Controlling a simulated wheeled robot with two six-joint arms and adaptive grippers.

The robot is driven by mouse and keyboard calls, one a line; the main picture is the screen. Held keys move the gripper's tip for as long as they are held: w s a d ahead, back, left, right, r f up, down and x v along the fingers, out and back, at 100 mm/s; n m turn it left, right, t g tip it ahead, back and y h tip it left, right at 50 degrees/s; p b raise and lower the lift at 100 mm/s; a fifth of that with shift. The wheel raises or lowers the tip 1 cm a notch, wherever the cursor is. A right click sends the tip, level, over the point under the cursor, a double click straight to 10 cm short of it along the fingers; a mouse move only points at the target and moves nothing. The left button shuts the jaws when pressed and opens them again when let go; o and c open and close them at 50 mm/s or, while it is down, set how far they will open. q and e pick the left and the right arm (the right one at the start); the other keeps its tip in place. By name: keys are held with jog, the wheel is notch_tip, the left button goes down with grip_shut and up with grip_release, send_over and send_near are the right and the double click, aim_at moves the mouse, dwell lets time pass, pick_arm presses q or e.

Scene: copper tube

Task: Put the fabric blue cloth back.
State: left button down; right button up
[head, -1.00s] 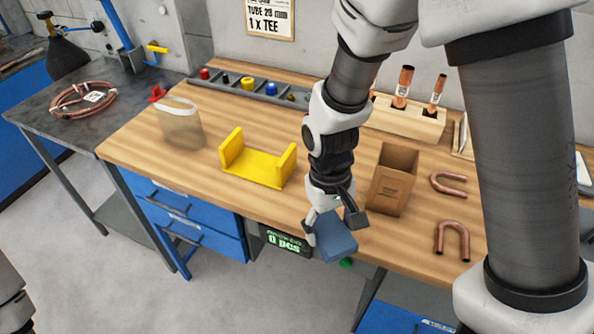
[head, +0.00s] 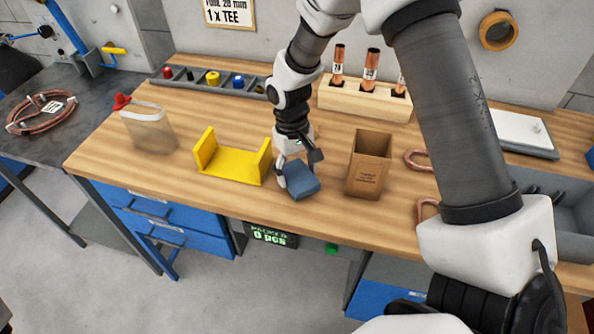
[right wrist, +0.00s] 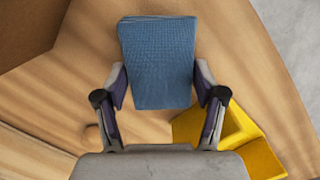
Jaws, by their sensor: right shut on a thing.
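The blue cloth (head: 301,182) is a folded, flat block. My right gripper (head: 299,166) is shut on it, over the wooden workbench between the yellow cradle and the cardboard box. In the right wrist view the cloth (right wrist: 158,62) sits between the two fingers of the gripper (right wrist: 160,92), with its far end sticking out beyond them. I cannot tell whether its underside touches the bench. My left gripper is not in view.
A yellow cradle (head: 232,165) stands left of the cloth and an open cardboard box (head: 368,165) right of it. Behind are a grey parts rail (head: 217,84) and a wooden block with copper tubes (head: 345,98). Copper bends (head: 416,160) lie to the right. Bare bench (head: 330,215) lies in front.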

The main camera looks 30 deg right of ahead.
aim_at(292, 167)
jog(key=shift+f, duration=0.65)
jog(key=shift+w+f, duration=0.25)
jog(key=shift+s+f, duration=0.1)
jog(key=shift+s, duration=0.05)
jog(key=o, duration=1.5)
jog(key=shift+c, duration=0.2)
notch_tip(292, 167, up, 12)
jog(key=w+b, duration=0.1)
jog(key=shift+w, duration=0.4)
